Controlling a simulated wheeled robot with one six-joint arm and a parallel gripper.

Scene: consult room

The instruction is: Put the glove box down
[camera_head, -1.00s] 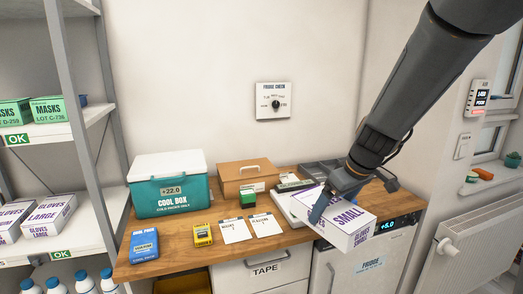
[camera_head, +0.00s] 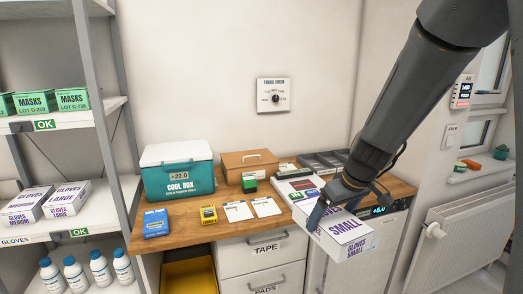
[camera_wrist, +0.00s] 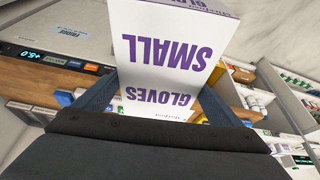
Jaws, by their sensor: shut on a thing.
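The glove box (camera_head: 345,236) is white with purple "GLOVES SMALL" lettering. In the head view it is held in front of the counter's right end, by the fridge front, and looks tilted. My gripper (camera_head: 322,212) is shut on it. In the wrist view the box (camera_wrist: 170,60) stands out between the two fingers (camera_wrist: 160,98), its printed face towards the camera. The wooden counter (camera_head: 190,240) lies behind and to the left of the box. Whether the box touches the counter edge I cannot tell.
A radiator (camera_head: 455,240) is at right.

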